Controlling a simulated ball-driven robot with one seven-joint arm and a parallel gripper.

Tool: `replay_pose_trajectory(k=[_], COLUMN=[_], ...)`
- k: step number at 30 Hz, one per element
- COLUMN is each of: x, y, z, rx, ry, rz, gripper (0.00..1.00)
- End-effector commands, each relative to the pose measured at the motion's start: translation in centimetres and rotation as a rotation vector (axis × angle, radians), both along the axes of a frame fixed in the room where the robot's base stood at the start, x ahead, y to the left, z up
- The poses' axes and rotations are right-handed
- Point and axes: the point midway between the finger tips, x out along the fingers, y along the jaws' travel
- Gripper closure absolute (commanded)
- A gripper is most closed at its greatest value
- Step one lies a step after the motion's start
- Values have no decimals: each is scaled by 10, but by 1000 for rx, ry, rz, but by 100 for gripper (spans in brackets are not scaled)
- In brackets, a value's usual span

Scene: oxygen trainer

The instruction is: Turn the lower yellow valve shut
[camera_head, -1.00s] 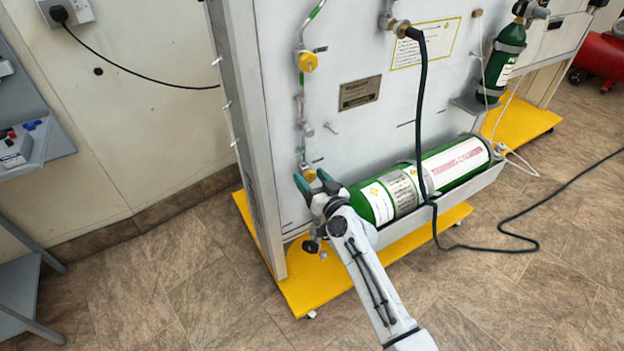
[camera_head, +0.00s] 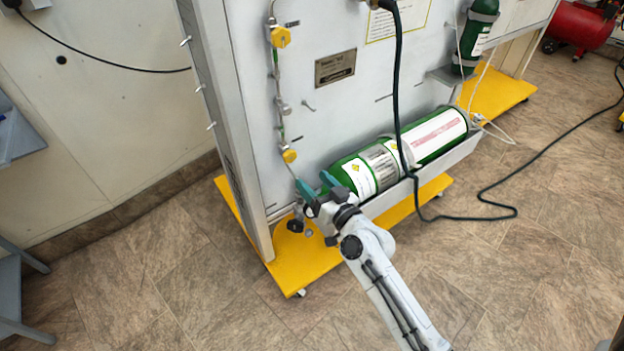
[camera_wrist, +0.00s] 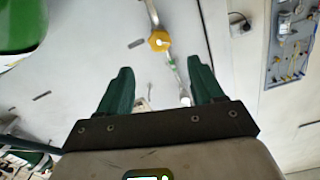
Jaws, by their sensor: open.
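The lower yellow valve (camera_head: 289,156) is a small knob on a thin vertical pipe on the grey panel's left part. It also shows in the wrist view (camera_wrist: 159,41), centred beyond my fingertips, with a green band on the pipe beside it. My gripper (camera_head: 317,182) is open and empty, with its two teal fingers spread. In the head view its fingertips appear just below and to the right of the valve. In the wrist view the gap between the fingers (camera_wrist: 159,70) lines up with the valve, which is not between them. Contact is not visible.
An upper yellow valve (camera_head: 281,37) sits higher on the same pipe. A green cylinder (camera_head: 352,170) lies in a tray right of my gripper, with a dark hose (camera_head: 398,90) hanging across it. The yellow base (camera_head: 290,270) sticks out at floor level.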

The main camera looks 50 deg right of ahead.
Motion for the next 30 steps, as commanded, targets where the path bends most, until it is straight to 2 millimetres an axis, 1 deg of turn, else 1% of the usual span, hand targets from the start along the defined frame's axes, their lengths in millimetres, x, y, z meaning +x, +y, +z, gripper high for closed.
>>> replay_pose_trajectory(k=[13, 23, 26, 30], x=[-3, -5, -2, 11], y=[-3, 2, 1, -2], z=[1, 4, 4, 5], rx=[9, 3, 2, 0], ry=[17, 2, -1, -3], rz=[-3, 0, -1, -1], gripper=[33, 33, 33, 33])
